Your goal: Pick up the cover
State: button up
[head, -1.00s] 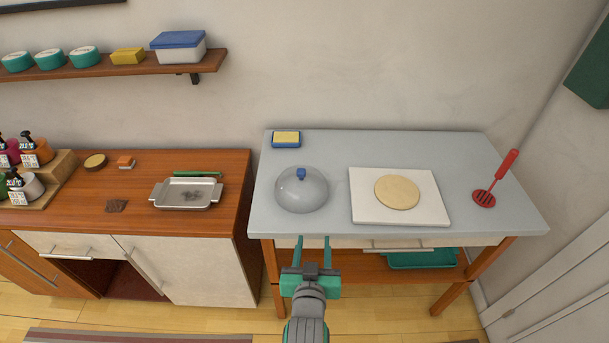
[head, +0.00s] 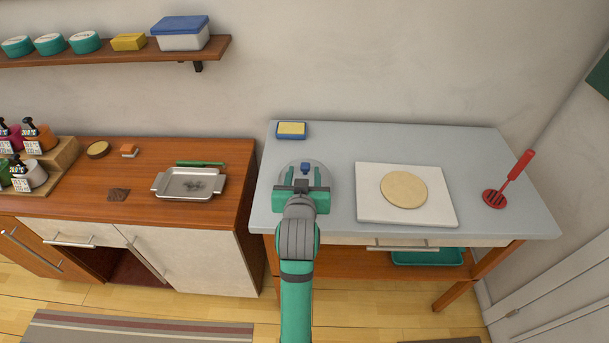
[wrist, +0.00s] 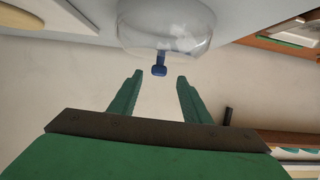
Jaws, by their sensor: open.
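The cover is a clear dome (head: 325,172) with a small blue knob (head: 305,168) on top. It sits on the left part of the grey table (head: 460,145). My gripper (head: 304,178) is open and hides much of the dome in the head view. In the wrist view the dome (wrist: 165,30) is at the top, with its blue knob (wrist: 159,66) pointing toward the gap between my fingers (wrist: 158,82). The knob lies just beyond the fingertips, and nothing is between the fingers.
A white board (head: 430,212) with a round flat dough (head: 404,189) lies right of the cover. A blue and yellow sponge (head: 291,130) is behind it. A red slotted turner (head: 509,180) is at the right. A metal tray (head: 188,184) sits on the wooden counter.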

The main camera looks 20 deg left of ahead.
aim_at(305, 167)
jog(key=shift+x, duration=2.7)
jog(key=shift+d, duration=0.1)
grip_shut()
